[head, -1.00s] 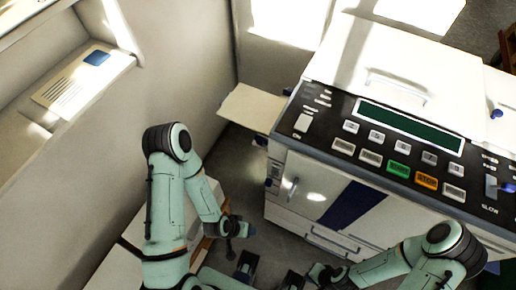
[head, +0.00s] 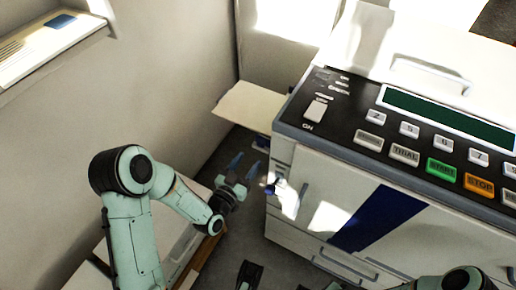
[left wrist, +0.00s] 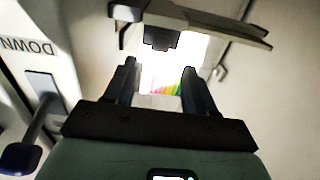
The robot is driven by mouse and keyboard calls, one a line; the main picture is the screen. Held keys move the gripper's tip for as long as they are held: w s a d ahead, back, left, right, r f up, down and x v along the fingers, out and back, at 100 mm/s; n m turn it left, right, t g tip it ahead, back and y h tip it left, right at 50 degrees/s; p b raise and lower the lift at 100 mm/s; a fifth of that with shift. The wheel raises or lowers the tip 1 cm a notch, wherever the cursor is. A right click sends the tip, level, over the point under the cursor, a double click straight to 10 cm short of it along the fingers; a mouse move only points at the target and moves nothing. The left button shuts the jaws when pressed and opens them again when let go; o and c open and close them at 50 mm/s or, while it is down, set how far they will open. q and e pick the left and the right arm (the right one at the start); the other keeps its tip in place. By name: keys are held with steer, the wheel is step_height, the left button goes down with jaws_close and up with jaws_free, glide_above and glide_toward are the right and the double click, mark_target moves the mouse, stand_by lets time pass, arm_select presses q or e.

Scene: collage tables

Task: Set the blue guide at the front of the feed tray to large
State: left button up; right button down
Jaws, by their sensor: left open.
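The feed tray (head: 245,102) is a pale shelf jutting left from the machine's side in the head view. A small blue piece, which looks like the front guide (head: 262,142), sits at its front edge near the machine; its setting is too small to read. My left gripper (head: 246,167) is open and empty, below and in front of the tray, with its fingers pointing up toward it. In the left wrist view, a bright gap with a coloured strip (left wrist: 166,88) shows between the open fingers (left wrist: 160,78).
The white machine (head: 320,200) with its dark button panel (head: 360,115) fills the right. In the left wrist view, a lever with a dark blue knob (left wrist: 20,158) stands by a "DOWN" label (left wrist: 30,47). A wall rises close at left.

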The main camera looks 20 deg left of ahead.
mark_target(260, 145)
arm_select(q)
steer(key=w, duration=0.6)
steer(key=shift+w+d+f+b, duration=0.1)
steer(key=shift+d+b, duration=0.1)
steer(key=shift+b, duration=0.15)
steer(key=shift+w+d, duration=0.1)
steer(key=shift+w, duration=0.5)
arm_select(e)
steer(key=shift+w+d+f, duration=0.15)
steer(key=shift+d+f, duration=0.15)
steer(key=shift+f, duration=0.3)
